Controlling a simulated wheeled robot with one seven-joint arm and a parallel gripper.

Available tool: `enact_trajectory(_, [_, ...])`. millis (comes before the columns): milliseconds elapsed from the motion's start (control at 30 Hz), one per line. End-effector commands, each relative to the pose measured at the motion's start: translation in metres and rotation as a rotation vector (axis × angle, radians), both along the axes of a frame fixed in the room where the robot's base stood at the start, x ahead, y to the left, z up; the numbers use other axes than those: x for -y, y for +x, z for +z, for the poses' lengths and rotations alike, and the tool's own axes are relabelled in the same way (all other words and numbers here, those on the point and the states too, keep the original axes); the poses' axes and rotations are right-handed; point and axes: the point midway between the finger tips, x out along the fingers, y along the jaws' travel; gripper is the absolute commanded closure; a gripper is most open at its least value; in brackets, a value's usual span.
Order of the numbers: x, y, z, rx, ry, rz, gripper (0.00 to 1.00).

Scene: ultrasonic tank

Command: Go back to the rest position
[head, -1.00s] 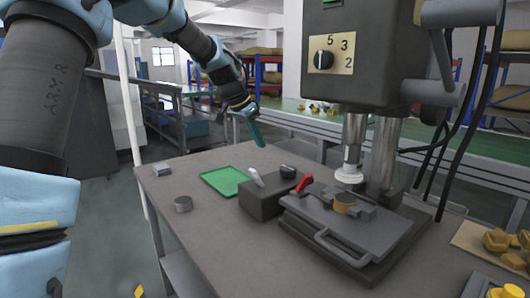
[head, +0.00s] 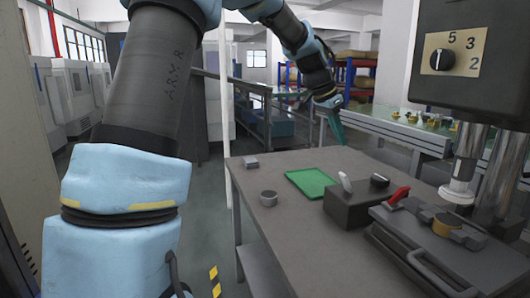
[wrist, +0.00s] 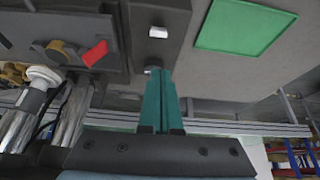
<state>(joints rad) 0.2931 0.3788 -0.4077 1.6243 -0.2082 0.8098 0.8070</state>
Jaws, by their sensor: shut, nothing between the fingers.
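My gripper (head: 337,131) shows in the head view at the end of my arm, above the far edge of the table, with its teal fingers pointing down. In the wrist view its two teal fingers (wrist: 159,100) lie side by side, shut with nothing between them. The gripper is apart from the things on the table.
The grey table (head: 290,225) bears a green tray (head: 312,182), a dark control box (head: 352,204), a small grey cylinder (head: 268,198) and a small grey block (head: 250,162). The ultrasonic machine (head: 455,70) stands at the right, its fixture (head: 440,255) below with a red lever (head: 398,195).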

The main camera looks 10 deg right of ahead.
Motion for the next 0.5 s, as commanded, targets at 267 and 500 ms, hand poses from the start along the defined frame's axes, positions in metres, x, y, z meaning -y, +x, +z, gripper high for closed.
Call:
enact_trajectory(267, [-0.15, -0.015, -0.065, -0.094, 0.145, 0.449, 1.0])
enact_trajectory(500, [-0.292, -0.082, -0.117, -0.191, 0.22, 0.922, 1.0])
